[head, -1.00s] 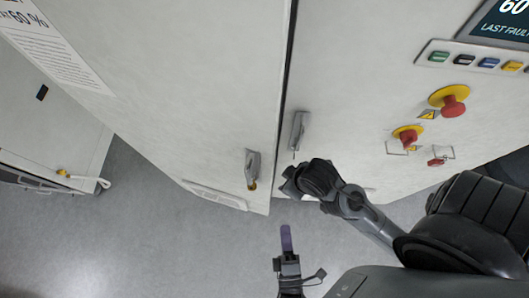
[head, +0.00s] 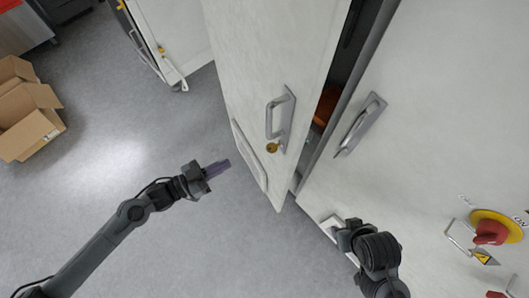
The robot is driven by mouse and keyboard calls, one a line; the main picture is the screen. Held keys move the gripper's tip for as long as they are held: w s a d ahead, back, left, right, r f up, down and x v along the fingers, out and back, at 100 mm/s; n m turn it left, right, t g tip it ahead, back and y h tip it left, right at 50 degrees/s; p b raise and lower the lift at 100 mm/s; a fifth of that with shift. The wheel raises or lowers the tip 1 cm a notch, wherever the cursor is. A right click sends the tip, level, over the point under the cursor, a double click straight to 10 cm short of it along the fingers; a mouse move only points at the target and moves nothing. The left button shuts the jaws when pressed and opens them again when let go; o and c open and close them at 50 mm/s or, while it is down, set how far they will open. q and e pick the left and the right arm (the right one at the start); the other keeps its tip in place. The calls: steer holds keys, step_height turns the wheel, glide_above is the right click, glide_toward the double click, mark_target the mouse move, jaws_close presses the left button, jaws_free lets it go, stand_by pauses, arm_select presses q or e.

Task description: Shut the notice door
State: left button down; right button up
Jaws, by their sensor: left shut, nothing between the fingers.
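The notice door (head: 262,60) is the pale grey panel in the upper middle of the head view. It stands ajar, with a dark gap along its right edge. It carries a grey bar handle (head: 289,115) with a yellow key below it. Its printed notice is outside this view. My left gripper (head: 219,168) has purple fingers, which are shut and empty. It is over the floor, left of the door's lower edge and apart from it.
The neighbouring right panel (head: 440,110) has its own handle (head: 362,124) and a red rotary switch (head: 490,232). Something orange (head: 326,105) shows inside the gap. An open cardboard box (head: 35,135) stands on the floor at far left. The floor between box and door is clear.

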arm_select(q)
steer(key=x, duration=1.4)
steer(key=shift+w+r, duration=0.35)
arm_select(e)
steer(key=shift+f, duration=0.2)
arm_select(q)
steer(key=shift+w+d, duration=0.1)
